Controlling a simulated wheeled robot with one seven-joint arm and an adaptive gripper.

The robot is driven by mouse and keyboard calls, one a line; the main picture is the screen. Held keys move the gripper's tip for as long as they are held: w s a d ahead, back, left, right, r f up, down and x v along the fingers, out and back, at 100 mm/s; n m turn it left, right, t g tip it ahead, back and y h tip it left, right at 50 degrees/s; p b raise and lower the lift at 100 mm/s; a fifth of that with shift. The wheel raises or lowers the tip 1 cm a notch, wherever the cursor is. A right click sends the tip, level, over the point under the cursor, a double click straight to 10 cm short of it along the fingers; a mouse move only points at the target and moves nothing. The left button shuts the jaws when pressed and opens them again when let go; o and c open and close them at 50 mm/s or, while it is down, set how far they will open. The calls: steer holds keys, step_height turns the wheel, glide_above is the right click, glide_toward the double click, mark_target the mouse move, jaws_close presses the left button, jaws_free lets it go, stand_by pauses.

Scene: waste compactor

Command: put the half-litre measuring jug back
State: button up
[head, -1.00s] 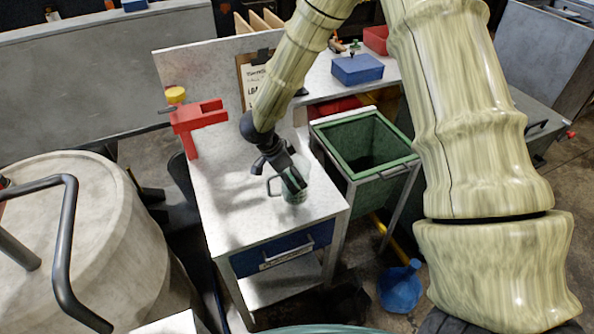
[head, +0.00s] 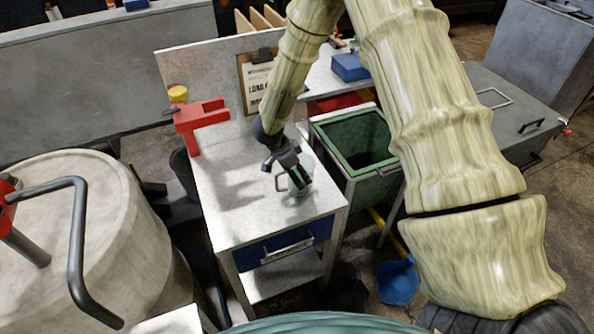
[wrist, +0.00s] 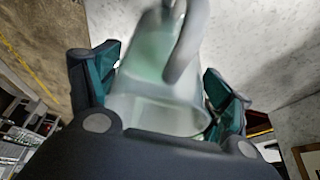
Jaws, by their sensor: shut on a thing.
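The measuring jug (head: 300,184) is clear with a greenish tint. In the head view it is at the right part of the grey worktable (head: 225,215), its handle to the left. My gripper (head: 296,172) reaches down onto it and is shut on it. In the wrist view the jug (wrist: 155,95) lies between my two fingers (wrist: 160,90), with its pale curved handle across the upper middle. I cannot tell whether its base touches the tabletop.
A red clamp-like tool (head: 203,122) and a yellow-topped item (head: 178,93) stand at the table's back left. A clipboard (head: 255,78) leans behind. A green open bin (head: 355,140) is right of the table. The table's left and front are clear.

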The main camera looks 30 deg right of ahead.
steer(key=shift+f, duration=0.15)
steer(key=o, duration=1.3)
steer(key=b+v, duration=0.2)
steer(key=v, duration=1)
steer(key=shift+b, duration=0.4)
